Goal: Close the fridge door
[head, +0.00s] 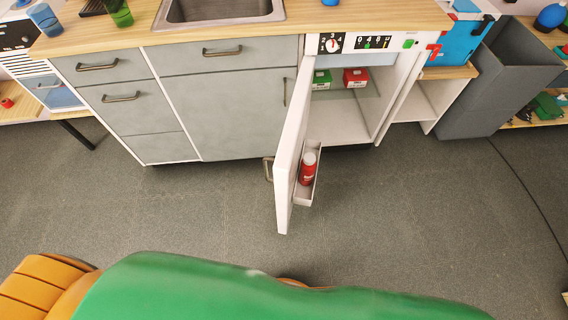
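The white fridge door (288,150) stands wide open, sticking out from the counter toward me. Its hinge side is at the left of the opening, and its outer face is turned to the left. A handle (268,168) shows on that outer side. A door shelf (313,180) on the inner side holds a red bottle (307,168). The fridge interior (345,120) is exposed, with a green box (321,79) and a red box (355,77) on its upper shelf. Neither of my grippers shows in the head view.
Grey drawers and cabinets (230,105) adjoin the fridge on the left. A grey bin (490,90) and an open white shelf (430,98) stand to the right. The grey floor (200,215) around the door is clear. Green and orange parts fill the bottom edge.

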